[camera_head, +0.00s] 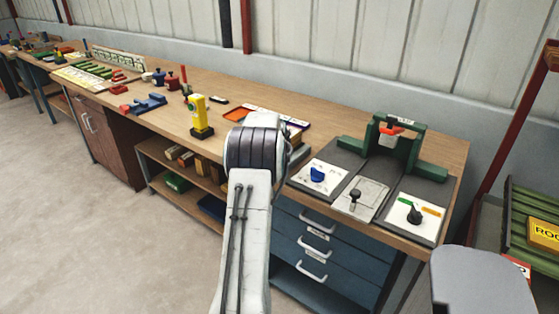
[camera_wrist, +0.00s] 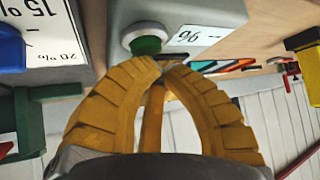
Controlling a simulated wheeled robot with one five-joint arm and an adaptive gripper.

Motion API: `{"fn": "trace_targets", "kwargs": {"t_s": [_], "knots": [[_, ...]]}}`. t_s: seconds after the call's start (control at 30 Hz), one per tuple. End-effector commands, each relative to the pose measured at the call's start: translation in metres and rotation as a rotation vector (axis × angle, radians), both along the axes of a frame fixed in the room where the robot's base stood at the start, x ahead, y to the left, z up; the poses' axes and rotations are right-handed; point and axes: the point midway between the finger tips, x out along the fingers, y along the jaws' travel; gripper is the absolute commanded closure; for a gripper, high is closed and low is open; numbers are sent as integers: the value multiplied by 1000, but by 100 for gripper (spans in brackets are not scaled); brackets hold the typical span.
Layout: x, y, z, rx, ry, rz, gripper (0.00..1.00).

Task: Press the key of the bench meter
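A grey box (camera_wrist: 190,14), which looks like the bench meter, fills the top middle of the wrist view. A round green key (camera_wrist: 146,44) in a pale ring sits on its face, beside a white label (camera_wrist: 195,37) with upturned dark characters. My gripper (camera_wrist: 163,64) has yellow ribbed fingers whose tips meet with nothing visible between them. The tips are right by the green key and slightly overlap its edge in the picture; I cannot tell whether they touch it. In the head view my arm hides the gripper and the box.
The wooden bench (camera_head: 330,121) carries a yellow device on a black base (camera_head: 198,116), an orange tray (camera_head: 237,114), and panels with a blue knob (camera_head: 317,174) and a black knob (camera_head: 414,215). A green fixture (camera_head: 402,145) stands behind them. White percent-marked panels (camera_wrist: 48,48) lie left in the wrist view.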

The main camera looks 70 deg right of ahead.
Motion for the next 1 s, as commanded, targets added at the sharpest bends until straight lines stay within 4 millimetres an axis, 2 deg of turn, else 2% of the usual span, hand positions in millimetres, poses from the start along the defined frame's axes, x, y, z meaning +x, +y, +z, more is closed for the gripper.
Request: {"fn": "trace_targets", "kwargs": {"t_s": [1.0], "knots": [[0, 0, -11, 2, 0, 0, 100]]}}
